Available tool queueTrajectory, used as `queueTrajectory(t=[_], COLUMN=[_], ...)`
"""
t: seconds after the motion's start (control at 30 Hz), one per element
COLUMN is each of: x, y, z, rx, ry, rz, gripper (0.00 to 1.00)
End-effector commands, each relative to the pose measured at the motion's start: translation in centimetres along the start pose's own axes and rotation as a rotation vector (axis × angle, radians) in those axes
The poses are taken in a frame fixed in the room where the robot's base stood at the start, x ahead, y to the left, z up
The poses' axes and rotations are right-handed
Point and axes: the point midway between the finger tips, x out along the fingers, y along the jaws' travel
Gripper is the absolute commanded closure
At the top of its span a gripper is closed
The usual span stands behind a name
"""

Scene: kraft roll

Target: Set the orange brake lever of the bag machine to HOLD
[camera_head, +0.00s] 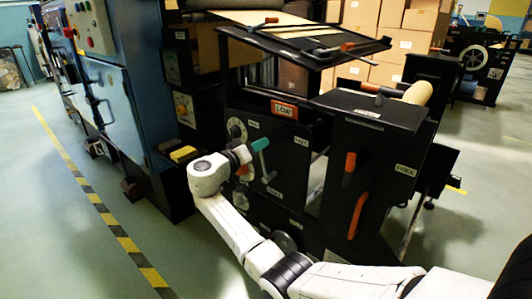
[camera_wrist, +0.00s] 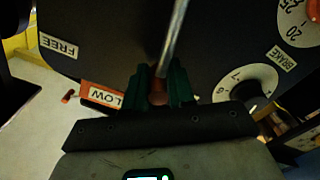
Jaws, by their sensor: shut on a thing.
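In the head view my gripper (camera_head: 263,158) is at the front of the black bag machine (camera_head: 335,110), its green fingers against the front panel. In the wrist view the green fingers (camera_wrist: 158,88) are shut on a dull orange-red knob (camera_wrist: 157,97), the end of the brake lever. A metal rod (camera_wrist: 176,40) runs up the picture from it. A FREE label (camera_wrist: 58,46) is at upper left and a BRAKE label (camera_wrist: 283,58) at right, beside white dials. No HOLD label is readable. The lever's own pivot is not clear, and my gripper hides it in the head view.
Two other orange handles (camera_head: 349,170) (camera_head: 358,215) are on the machine's right part, near another FREE label (camera_head: 405,170). An orange LOW label (camera_wrist: 101,94) lies left of my fingers. A blue cabinet (camera_head: 120,100) stands at left. The green floor in front is open.

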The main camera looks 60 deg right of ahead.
Motion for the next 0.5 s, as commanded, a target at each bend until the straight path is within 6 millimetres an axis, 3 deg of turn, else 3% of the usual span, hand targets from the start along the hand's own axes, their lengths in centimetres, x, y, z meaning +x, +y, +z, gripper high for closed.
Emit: queueTrajectory(t=[0.2, 0.5], x=[0.1, 0.1], y=[-2.1, -3.8], z=[-0.3, -0.6], rx=[-0.176, -0.33], ry=[-0.004, -0.006], rz=[0.002, 0.003], gripper=[1.0, 1.0])
